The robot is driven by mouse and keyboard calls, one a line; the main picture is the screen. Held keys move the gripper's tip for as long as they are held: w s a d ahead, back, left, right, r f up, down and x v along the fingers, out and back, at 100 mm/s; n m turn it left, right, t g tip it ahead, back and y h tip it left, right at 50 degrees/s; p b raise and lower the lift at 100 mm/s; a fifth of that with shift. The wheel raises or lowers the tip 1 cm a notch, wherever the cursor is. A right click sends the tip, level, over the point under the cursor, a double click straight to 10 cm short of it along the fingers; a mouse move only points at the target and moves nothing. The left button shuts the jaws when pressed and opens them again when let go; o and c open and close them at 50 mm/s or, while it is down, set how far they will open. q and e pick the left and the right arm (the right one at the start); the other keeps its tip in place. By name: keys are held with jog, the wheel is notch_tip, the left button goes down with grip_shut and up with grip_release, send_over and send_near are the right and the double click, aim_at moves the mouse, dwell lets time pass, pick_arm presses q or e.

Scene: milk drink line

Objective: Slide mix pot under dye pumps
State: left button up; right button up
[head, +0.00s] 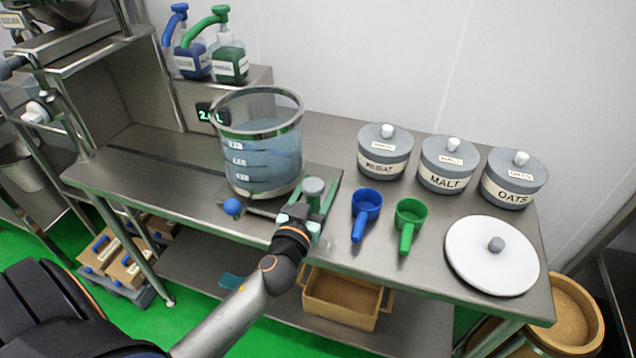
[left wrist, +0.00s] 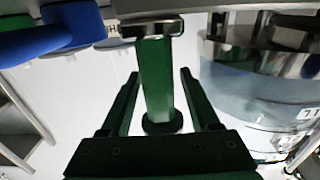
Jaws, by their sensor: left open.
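The mix pot (head: 262,160) is a clear graduated vessel with metal rims, holding pale bluish liquid. It stands on the steel counter, right of and nearer than the dye pumps, not beneath their spouts. The blue dye pump (head: 190,62) and green dye pump (head: 229,66) stand on a steel box at the back. Right of the pot is an upright handle with a grey cap (head: 313,186). My left gripper (head: 308,204) is open at this handle. In the left wrist view, the green handle post (left wrist: 156,80) stands between its fingers; the pot (left wrist: 255,100) is at right. Contact is unclear.
A dark slot (head: 165,160) runs along the counter left of the pot. A blue scoop (head: 366,205) and green scoop (head: 409,216) lie right of my gripper. Lidded jars, including malt (head: 447,176), and a white lid (head: 491,262) stand further right.

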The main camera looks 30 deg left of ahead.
pick_arm(q)
jog(key=shift+w, duration=0.2)
grip_shut()
dwell(0.5)
dwell(0.9)
